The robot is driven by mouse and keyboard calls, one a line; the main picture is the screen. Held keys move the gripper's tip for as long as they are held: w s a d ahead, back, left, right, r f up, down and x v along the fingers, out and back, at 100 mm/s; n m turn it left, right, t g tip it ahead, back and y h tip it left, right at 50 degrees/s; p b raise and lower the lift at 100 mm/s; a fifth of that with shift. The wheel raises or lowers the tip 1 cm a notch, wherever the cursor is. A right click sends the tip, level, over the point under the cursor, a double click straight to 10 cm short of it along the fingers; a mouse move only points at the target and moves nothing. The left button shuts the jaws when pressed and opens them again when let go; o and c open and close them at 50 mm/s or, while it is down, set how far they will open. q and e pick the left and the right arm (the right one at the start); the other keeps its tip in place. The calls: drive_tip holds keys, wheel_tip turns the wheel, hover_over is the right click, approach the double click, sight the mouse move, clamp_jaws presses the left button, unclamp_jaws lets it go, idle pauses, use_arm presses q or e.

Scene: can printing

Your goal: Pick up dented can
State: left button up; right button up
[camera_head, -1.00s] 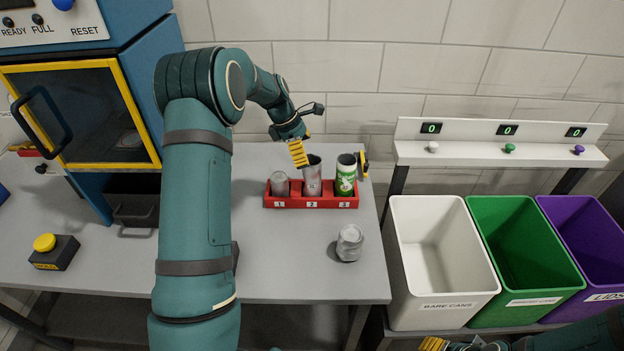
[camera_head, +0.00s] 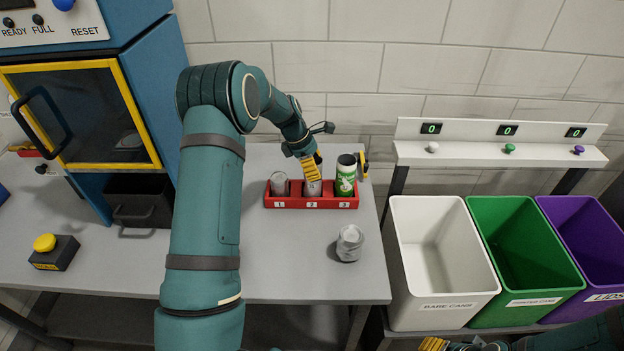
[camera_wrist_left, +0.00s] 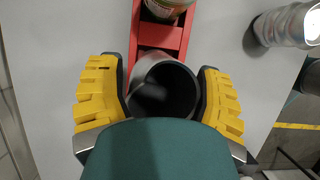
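A loose silver can (camera_head: 349,243) stands on the table in front of the rack; its wall looks uneven, perhaps dented. It also shows in the left wrist view (camera_wrist_left: 288,25). The red three-slot rack (camera_head: 311,202) holds a short silver can (camera_head: 280,185) in slot 1, a grey open-topped can (camera_head: 313,188) in slot 2 and a green-and-white can (camera_head: 345,178) in slot 3. My left gripper (camera_wrist_left: 162,95) is open around the slot 2 can, one finger each side; finger contact is unclear. My right gripper (camera_head: 433,344) is at the bottom edge, mostly cut off.
White (camera_head: 430,312), green (camera_head: 520,285) and purple (camera_head: 600,265) bins stand right of the table, below a counter shelf (camera_head: 500,152). A blue machine (camera_head: 120,45) and a yellow button (camera_head: 45,243) are at left. A yellow-and-black item (camera_head: 363,163) is behind the rack.

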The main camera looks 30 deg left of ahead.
use_arm(q)
drive_tip(key=shift+c, duration=0.7)
